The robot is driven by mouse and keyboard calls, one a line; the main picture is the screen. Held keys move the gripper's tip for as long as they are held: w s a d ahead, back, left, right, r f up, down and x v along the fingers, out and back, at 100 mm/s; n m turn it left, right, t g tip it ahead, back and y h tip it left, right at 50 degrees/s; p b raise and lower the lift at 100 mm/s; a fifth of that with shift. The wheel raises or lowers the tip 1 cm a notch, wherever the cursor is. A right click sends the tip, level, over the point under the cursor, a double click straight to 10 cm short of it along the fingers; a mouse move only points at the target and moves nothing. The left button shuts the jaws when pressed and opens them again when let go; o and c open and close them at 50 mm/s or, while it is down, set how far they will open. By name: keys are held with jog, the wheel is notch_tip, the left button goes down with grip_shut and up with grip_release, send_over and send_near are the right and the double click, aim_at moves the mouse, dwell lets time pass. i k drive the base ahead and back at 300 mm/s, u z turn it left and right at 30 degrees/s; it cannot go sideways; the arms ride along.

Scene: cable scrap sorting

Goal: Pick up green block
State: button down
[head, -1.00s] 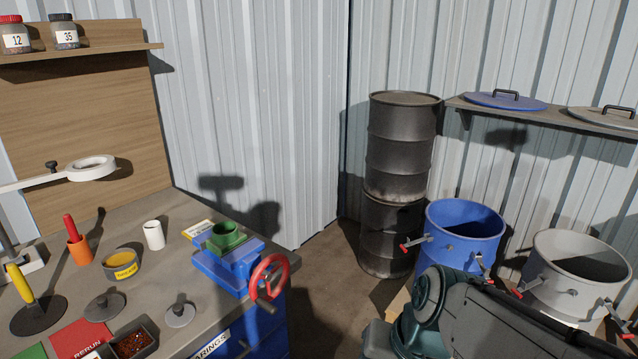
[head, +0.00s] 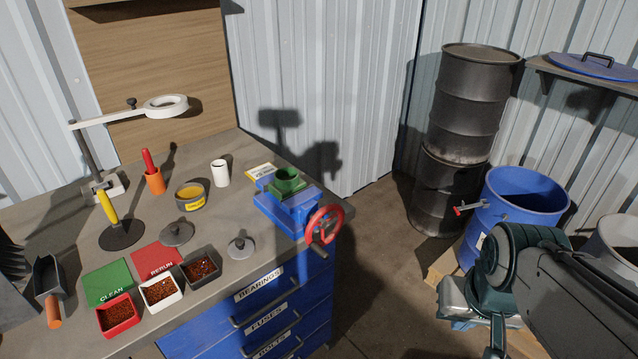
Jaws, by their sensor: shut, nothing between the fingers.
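The green block (head: 287,181) has a round opening in its top. It sits in the blue vise (head: 286,208) at the right end of the workbench, apparently between the jaws; its lower part is hidden. My gripper (head: 496,350) shows at the bottom edge, right of the bench, pointing down and partly cut off. It is shut and empty, well away from the green block, with open floor between them.
The vise's red handwheel (head: 324,225) sticks out past the bench corner. A lamp with a white ring head (head: 166,106), a white cup (head: 220,173) and a lidded pot (head: 241,248) stand on the bench (head: 215,290). A blue drum (head: 515,215) is at right.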

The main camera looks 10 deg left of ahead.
aim_at(287, 183)
jog(key=z, duration=0.05)
jog(key=i, duration=1.15)
jog(key=u, duration=2.3)
